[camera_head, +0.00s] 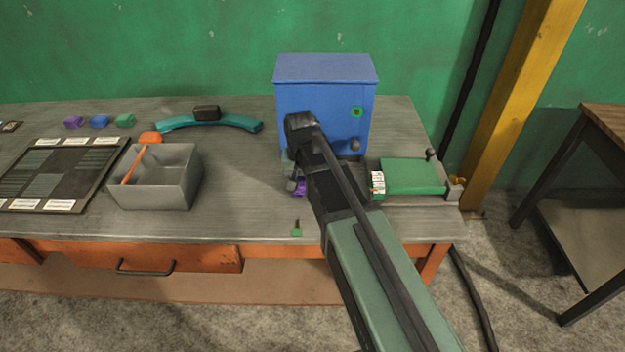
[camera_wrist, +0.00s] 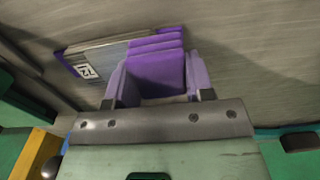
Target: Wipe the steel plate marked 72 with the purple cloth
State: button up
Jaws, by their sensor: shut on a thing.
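My gripper (camera_wrist: 155,82) is shut on the folded purple cloth (camera_wrist: 158,65), which sits between its two fingers. The steel plate (camera_wrist: 95,55) lies on the bench at the cloth's left in the wrist view, with a purple edge and a white tag (camera_wrist: 86,71) that seems to read 72. The cloth overlaps the plate's right part in that view; whether it touches the plate I cannot tell. In the head view, a bit of the purple cloth (camera_head: 299,188) shows beside my gripper (camera_head: 293,182), in front of the blue box. My arm hides the plate there.
The blue box (camera_head: 325,105) stands just behind my gripper. A green-topped device (camera_head: 412,177) lies to the right. A grey bin (camera_head: 165,190) holds an orange-handled tool at the left. Bench between bin and gripper is clear.

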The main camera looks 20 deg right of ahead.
notch_tip(320, 180, up, 6)
jog(key=p, duration=0.6)
notch_tip(320, 180, up, 3)
jog(key=p, duration=0.3)
jog(key=shift+r, duration=0.2)
jog(key=shift+f, duration=0.15)
